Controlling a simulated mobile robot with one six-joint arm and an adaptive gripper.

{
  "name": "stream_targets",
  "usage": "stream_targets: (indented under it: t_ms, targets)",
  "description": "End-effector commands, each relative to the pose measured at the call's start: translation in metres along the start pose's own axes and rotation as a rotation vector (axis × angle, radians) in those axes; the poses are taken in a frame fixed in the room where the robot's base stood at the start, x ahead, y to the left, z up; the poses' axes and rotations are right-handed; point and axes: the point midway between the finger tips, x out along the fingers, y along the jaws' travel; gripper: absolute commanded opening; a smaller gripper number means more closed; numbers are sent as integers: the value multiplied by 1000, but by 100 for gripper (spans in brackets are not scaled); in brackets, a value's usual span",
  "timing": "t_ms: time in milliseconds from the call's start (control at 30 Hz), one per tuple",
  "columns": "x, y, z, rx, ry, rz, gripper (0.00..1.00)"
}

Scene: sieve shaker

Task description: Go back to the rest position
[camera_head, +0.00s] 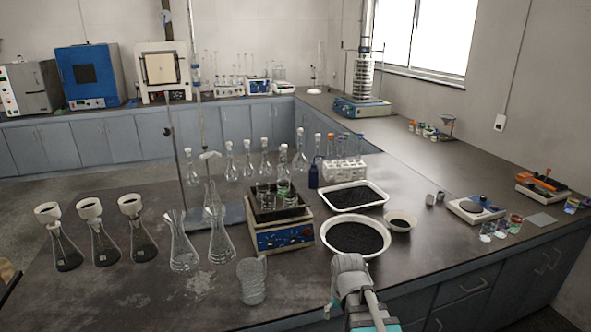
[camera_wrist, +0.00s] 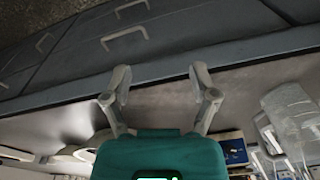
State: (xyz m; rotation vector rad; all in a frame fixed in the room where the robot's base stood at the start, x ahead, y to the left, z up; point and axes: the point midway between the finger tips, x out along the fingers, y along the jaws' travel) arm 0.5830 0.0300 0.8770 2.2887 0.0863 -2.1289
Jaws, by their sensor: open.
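My gripper (camera_head: 349,268) is low at the front edge of the bench in the head view, just in front of the white bowl of dark granules (camera_head: 355,238). In the wrist view my gripper (camera_wrist: 161,82) has its two fingers spread apart with nothing between them. The bench edge and drawer fronts lie behind the fingers there, with the picture upside down. The sieve shaker (camera_head: 361,107) stands on the far bench by the window, with its stack of sieves upright on it, well away from my gripper.
A glass beaker (camera_head: 251,281) stands left of my gripper and also shows in the wrist view (camera_wrist: 291,108). A hotplate (camera_head: 277,236) carries beakers behind it. Several flasks stand further left.

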Motion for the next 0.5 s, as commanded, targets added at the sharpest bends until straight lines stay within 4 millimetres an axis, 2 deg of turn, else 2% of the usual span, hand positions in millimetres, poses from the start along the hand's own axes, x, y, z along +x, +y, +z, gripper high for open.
stream_targets:
  t_ms: [33,200,333,500]
  targets:
    - [-15,5,11,10,-12,5,76]
    - [-35,20,34,37,-52,21,76]
    - [-42,26,42,48,-69,28,76]
    - [-41,27,44,50,-74,30,76]
